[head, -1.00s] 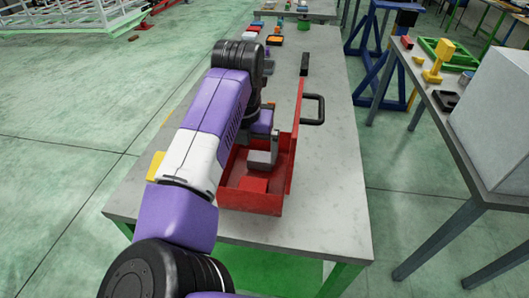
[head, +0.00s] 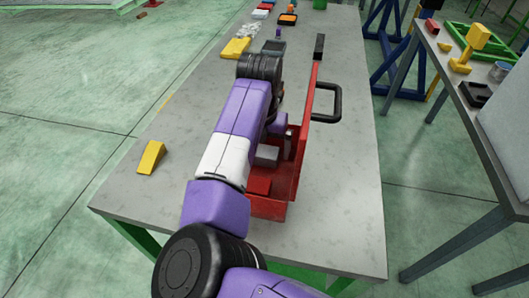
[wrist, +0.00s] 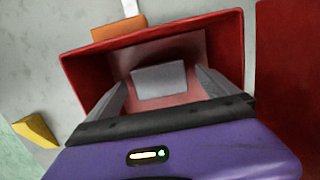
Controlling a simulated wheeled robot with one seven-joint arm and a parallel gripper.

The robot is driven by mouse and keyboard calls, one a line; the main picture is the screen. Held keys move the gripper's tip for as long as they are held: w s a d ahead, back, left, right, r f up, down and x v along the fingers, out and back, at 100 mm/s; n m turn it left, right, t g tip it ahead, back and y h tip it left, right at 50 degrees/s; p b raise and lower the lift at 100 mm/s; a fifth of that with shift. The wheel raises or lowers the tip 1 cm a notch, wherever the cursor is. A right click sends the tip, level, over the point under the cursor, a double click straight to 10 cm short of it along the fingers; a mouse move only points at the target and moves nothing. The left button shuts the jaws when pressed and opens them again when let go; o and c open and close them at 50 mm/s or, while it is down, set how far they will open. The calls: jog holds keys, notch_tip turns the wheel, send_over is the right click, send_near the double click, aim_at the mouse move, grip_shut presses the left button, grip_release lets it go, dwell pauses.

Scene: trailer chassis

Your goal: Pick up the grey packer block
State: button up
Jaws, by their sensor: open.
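The grey packer block (head: 267,154) lies inside an open red toolbox (head: 268,210), behind a red block (head: 259,180). In the wrist view the grey block (wrist: 160,82) is near the middle, with the red toolbox walls (wrist: 85,82) around it. My gripper (wrist: 162,76) is open, with one finger to each side of the block in the picture. I cannot tell whether the fingers touch it or how far above it they are. In the head view my purple arm partly covers the toolbox and hides most of the gripper.
A yellow wedge (head: 151,157) lies left on the table (head: 215,85). Small parts lie at the far end. A second table (head: 440,75) stands right.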

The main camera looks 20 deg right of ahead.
jog(key=shift+w+f, duration=0.1)
jog(key=shift+f, duration=0.85)
jog(key=c, duration=2.1)
jog(key=shift+r, duration=0.15)
grip_shut()
